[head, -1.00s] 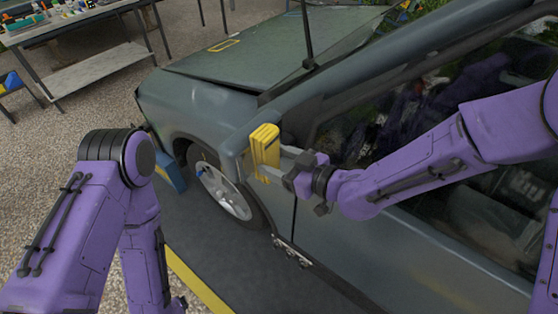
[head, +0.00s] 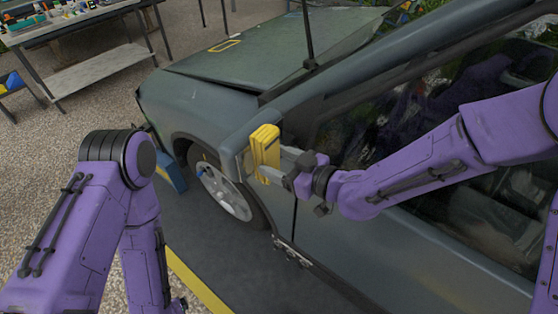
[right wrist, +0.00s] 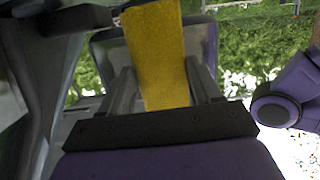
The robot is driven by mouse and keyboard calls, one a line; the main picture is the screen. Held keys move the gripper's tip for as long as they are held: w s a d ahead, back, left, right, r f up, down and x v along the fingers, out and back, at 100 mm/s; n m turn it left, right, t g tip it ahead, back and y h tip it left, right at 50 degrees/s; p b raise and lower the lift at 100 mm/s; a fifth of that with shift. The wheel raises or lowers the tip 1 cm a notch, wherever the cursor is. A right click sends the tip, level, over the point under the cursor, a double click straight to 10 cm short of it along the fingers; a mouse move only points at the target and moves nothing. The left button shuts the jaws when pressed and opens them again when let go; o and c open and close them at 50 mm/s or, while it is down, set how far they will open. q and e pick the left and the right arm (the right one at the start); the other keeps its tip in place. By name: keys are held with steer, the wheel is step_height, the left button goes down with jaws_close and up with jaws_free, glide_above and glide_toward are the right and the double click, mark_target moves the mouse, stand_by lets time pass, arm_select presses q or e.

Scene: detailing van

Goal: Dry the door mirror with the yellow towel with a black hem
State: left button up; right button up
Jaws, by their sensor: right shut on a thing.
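The yellow towel (head: 265,147) is folded into an upright pad and held against the door mirror, at the front of the van's side window. I cannot make out a black hem. The door mirror (head: 238,150) shows as a grey-green housing left of the towel, which hides part of it. My right gripper (head: 273,168) is shut on the towel, reaching in from the right. In the right wrist view the towel (right wrist: 157,55) stands between the two fingers, with the mirror (right wrist: 203,42) behind it. My left arm hangs at the left; its gripper is out of view.
The grey-green van (head: 370,240) fills the middle and right. A blue object (head: 170,172) stands by its front wheel (head: 222,190). A workbench (head: 95,70) with bottles is at the upper left. A yellow-edged dark mat lies beside the van.

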steer(key=shift+f, duration=0.45)
step_height(320, 180, up, 2)
steer(key=shift+r+p, duration=0.25)
steer(key=shift+p, duration=0.75)
step_height(320, 180, down, 2)
steer(key=shift+f+b, duration=0.25)
steer(key=shift+b, duration=0.8)
arm_select(q)
steer(key=shift+f, duration=0.35)
arm_select(e)
steer(key=shift+r, duration=0.1)
arm_select(q)
steer(key=shift+r, duration=0.15)
arm_select(e)
steer(key=shift+f+v, duration=0.2)
steer(key=shift+v, duration=0.75)
steer(key=shift+f+v, duration=0.2)
steer(key=shift+v, duration=0.8)
steer(key=shift+f+v, duration=0.2)
steer(key=shift+v, duration=0.75)
steer(key=shift+s+d, duration=0.1)
steer(key=shift+d, duration=0.15)
arm_select(q)
steer(key=shift+r+p, duration=0.15)
steer(key=shift+p, duration=0.25)
arm_select(e)
steer(key=v, duration=0.2)
steer(key=shift+s+d+f, duration=0.2)
steer(key=shift+s+d, duration=0.05)
steer(key=shift+d, duration=0.1)
